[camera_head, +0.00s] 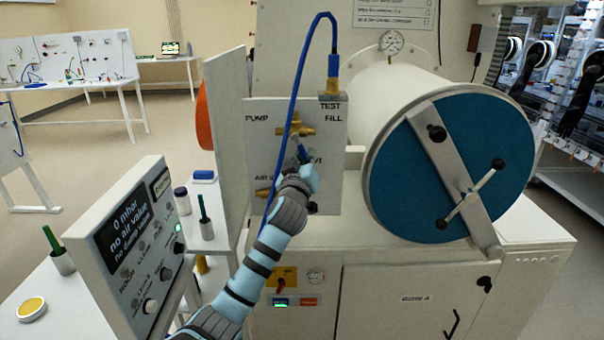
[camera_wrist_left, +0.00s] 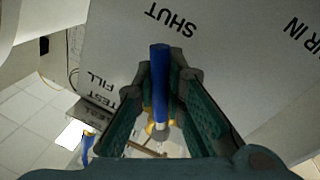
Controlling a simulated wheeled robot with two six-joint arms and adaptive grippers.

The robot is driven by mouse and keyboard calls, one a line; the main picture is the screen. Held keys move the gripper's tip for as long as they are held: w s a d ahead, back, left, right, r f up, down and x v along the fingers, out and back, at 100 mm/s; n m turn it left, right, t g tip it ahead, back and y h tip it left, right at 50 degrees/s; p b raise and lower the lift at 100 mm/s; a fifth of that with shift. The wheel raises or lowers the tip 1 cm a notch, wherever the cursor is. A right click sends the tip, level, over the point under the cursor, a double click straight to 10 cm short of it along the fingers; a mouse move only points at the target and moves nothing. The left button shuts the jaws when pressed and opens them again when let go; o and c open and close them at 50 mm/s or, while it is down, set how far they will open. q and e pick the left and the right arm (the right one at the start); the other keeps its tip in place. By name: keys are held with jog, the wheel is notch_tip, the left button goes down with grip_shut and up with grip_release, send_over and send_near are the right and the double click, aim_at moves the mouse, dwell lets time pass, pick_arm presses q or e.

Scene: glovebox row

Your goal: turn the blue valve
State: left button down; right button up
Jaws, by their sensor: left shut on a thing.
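The blue valve handle (camera_wrist_left: 160,87) shows in the left wrist view as a blue bar between my left gripper's fingers. Its far end points toward the word SHUT on the pale panel, and brass parts show behind its near end. In the head view the handle (camera_head: 302,152) is a small dark blue piece below the brass fitting (camera_head: 296,130) on the valve panel (camera_head: 332,180). My left gripper (camera_head: 303,165) is at the handle and shut on it. The gripper and wrist hide part of the handle and panel lettering. My right gripper is not in view.
A blue hose (camera_head: 294,100) arches past the panel, close to my left gripper. A large round blue door (camera_head: 400,180) with a metal crossbar is to the right. A tilted control box (camera_head: 120,240) and a side shelf (camera_head: 222,222) are to the left of my arm.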

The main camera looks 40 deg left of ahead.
pick_arm(q)
jog(key=shift+w+d+r+n+y+b, duration=0.25)
jog(key=shift+d+n+y+b, duration=0.1)
jog(key=shift+n+b, duration=0.75)
jog(key=c, duration=1.6)
grip_release()
jog(key=shift+c, duration=0.2)
